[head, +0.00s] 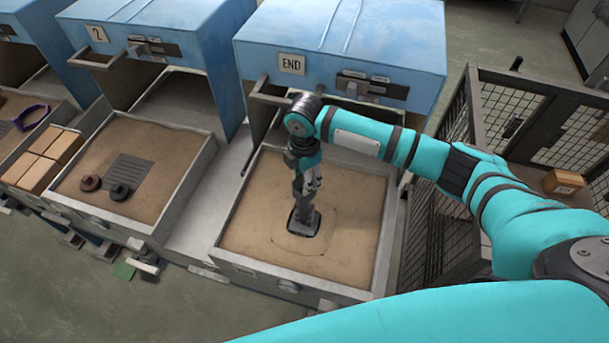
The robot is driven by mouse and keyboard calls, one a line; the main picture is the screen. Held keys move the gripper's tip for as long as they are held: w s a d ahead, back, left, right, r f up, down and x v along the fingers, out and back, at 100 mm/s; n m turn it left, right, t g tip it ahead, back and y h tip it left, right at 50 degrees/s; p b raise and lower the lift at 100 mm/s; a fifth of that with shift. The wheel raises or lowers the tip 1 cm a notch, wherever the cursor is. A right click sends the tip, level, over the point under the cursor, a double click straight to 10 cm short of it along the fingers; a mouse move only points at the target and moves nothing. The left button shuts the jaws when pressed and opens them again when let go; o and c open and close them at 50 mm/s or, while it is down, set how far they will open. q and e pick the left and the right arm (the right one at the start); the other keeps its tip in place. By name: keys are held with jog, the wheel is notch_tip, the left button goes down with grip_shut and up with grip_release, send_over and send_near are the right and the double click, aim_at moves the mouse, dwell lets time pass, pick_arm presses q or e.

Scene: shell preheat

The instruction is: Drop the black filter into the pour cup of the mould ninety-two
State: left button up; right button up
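My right gripper (306,218) points down over the sand tray (234,265) under the blue hood marked END. Its fingertips are at a small dark, pale-edged square piece or opening (292,224) inside a ring traced in the sand. I cannot tell whether the fingers hold anything or whether this is the pour cup or the filter. No number ninety-two is readable. My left gripper is not in view.
The END hood (340,45) stands behind the tray, and a hood marked 2 (150,30) is to its left. A mesh cage (520,120) holding a cardboard box (563,182) stands close on the right. Several brown blocks (42,155) lie at far left.

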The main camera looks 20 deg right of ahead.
dwell(0.3)
jog(key=o, duration=0.9)
jog(key=shift+r, duration=0.1)
notch_tip(320, 180, up, 12)
jog(key=shift+f, duration=0.1)
dwell(0.5)
